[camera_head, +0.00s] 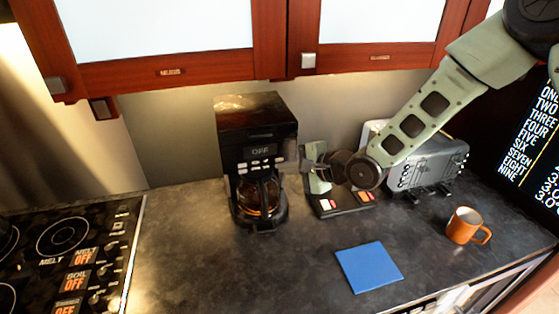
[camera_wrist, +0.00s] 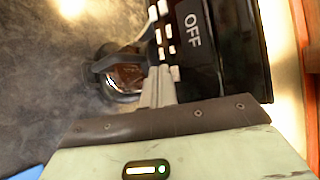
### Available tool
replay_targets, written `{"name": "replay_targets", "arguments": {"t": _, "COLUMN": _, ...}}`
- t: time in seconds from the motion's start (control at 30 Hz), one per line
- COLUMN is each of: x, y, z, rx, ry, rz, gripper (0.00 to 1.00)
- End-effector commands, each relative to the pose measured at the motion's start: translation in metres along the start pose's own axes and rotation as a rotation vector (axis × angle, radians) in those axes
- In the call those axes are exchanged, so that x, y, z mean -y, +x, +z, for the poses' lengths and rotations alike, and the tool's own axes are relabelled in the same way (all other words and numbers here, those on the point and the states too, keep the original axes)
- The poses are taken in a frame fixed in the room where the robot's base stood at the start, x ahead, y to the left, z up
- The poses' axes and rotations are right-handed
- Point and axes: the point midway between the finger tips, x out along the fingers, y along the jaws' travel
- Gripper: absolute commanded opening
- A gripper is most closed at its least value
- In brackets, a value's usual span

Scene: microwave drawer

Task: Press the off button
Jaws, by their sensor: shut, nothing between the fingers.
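A black coffee maker (camera_head: 232,140) stands on the counter with a glass carafe of brown liquid (camera_head: 258,197) in it. Its front panel shows the word OFF (camera_head: 261,150), also readable sideways in the wrist view (camera_wrist: 192,30). Several small pale buttons (camera_wrist: 165,32) sit beside the word; I cannot read any marking on them. My gripper (camera_head: 288,158) is at the right side of the coffee maker's front. In the wrist view my gripper (camera_wrist: 160,76) is shut and empty, its tips close to the lower buttons. I cannot tell whether they touch.
A grey toaster-like appliance (camera_head: 435,165) and a dark base with coloured pads (camera_head: 345,203) stand right of the coffee maker. A blue square (camera_head: 368,266) and an orange mug (camera_head: 464,226) are in front. The stove (camera_head: 60,262) is left; red-framed cabinets (camera_head: 170,71) hang above.

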Motion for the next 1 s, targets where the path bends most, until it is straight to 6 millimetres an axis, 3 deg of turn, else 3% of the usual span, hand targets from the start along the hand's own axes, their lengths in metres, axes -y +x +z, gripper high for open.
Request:
{"name": "replay_targets", "arguments": {"t": 0.6, "x": -0.025, "y": -0.033, "z": 0.024, "rx": 0.000, "ry": 0.001, "rz": 0.001, "gripper": 0.00}}
{"name": "replay_targets", "arguments": {"t": 1.0, "x": -0.025, "y": -0.035, "z": 0.025, "rx": 0.000, "ry": 0.000, "rz": 0.000, "gripper": 0.00}}
